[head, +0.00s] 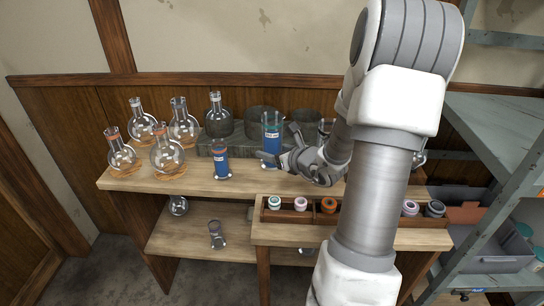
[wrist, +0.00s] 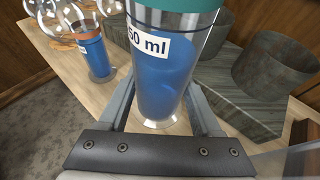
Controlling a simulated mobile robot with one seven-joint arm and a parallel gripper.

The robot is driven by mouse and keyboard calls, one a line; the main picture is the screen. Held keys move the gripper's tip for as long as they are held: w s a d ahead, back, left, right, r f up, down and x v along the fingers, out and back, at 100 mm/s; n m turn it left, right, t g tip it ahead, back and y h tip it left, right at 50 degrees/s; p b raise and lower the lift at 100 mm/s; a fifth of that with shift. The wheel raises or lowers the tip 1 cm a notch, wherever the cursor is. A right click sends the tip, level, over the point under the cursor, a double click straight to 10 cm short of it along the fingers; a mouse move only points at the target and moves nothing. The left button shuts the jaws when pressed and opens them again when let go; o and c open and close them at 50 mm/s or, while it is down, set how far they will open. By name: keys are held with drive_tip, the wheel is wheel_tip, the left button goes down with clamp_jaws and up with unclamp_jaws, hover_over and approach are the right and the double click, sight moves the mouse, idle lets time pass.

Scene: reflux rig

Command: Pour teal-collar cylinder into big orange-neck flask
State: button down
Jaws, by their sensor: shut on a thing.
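The teal-collar cylinder (head: 271,143) is upright, holds blue liquid and has a white label. In the wrist view the cylinder (wrist: 165,85) stands between the fingers, its teal collar at the top edge and "50 ml" legible. My gripper (head: 284,158) is shut on it over the right part of the bench top; I cannot tell whether its base touches the wood. The big orange-neck flask (head: 167,157) seems to be the round clear one at the front of the left group, on an orange-brown ring. A smaller flask (head: 121,155) beside it also has a reddish neck.
A second blue-filled cylinder (head: 221,160) with an orange collar stands between the held cylinder and the flasks. More clear flasks (head: 184,125) stand behind. Grey blocks and metal pots (head: 264,121) line the back. A wooden tray (head: 285,215) of coloured rings is in front.

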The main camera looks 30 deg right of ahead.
sight(277, 139)
drive_tip(key=shift+r+p, duration=0.55)
drive_tip(key=shift+r, duration=1.55)
drive_tip(key=shift+a+r, duration=0.1)
drive_tip(key=shift+a, duration=0.05)
drive_tip(key=a+f+n+y, duration=0.2)
drive_tip(key=a+y, duration=0.1)
drive_tip(key=a, duration=0.8)
drive_tip(key=a+f+n+g+y, duration=0.1)
drive_tip(key=a+n+y, duration=0.2)
drive_tip(key=a, duration=0.9)
drive_tip(key=shift+s+a+f+g, duration=0.3)
drive_tip(key=shift+s+f, duration=0.05)
drive_tip(key=shift+s, duration=0.05)
